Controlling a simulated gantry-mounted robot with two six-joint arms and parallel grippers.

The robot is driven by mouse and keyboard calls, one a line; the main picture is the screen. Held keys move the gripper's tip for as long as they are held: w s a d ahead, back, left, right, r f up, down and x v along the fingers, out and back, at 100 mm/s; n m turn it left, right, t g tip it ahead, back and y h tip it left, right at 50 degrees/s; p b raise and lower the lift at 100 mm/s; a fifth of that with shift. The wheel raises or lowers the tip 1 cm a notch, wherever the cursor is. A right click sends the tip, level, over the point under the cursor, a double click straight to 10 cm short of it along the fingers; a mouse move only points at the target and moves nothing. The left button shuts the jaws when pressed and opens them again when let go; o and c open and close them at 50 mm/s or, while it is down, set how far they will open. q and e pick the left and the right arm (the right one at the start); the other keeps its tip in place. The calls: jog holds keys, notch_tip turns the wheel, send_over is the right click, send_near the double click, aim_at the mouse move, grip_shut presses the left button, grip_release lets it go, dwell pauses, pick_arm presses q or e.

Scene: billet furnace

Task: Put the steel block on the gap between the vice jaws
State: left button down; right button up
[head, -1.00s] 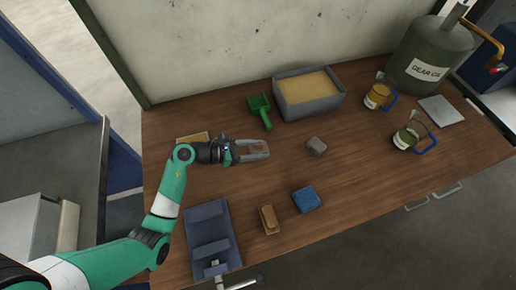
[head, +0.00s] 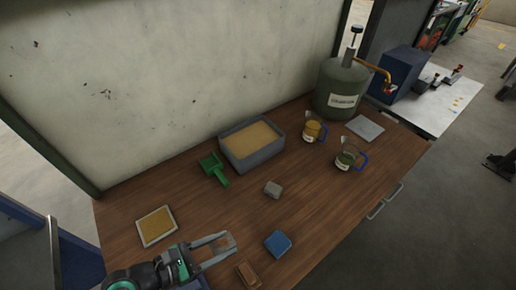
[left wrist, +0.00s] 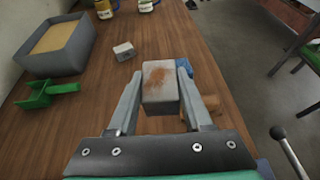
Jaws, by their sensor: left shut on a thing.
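The steel block (left wrist: 160,88) is grey with rusty brown stains on its top. My left gripper (left wrist: 159,92) is shut on it, with one finger against each side. In the head view the block (head: 224,243) shows between the fingertips of my left gripper (head: 222,245), over the front left of the bench, near a brown block. The vice is mostly out of the head view, hidden behind my arm and cut by the lower edge. In the left wrist view its lever (left wrist: 292,150) shows at the lower right; the jaw gap is not visible. My right gripper is not in view.
A brown block (head: 249,273), a blue block (head: 278,243) and a small grey block (head: 273,189) lie on the wooden bench. A sand box (head: 255,165), green scoop (head: 214,172), framed yellow tray (head: 157,226), two jugs and a green drum (head: 342,88) stand farther back.

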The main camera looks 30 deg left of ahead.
pick_arm(q)
jog(key=w+a+r+n+t+y+p, duration=0.1)
jog(key=w+r+n+y, duration=0.15)
jog(key=w, duration=0.25)
jog(key=s+r+p, duration=0.2)
jog(key=r+p, duration=1)
jog(key=s+r+p, duration=0.1)
jog(key=r+p, duration=1.1)
jog(key=r, duration=0.1)
jog(key=shift+s+p, duration=0.3)
jog(key=shift+s, duration=0.1)
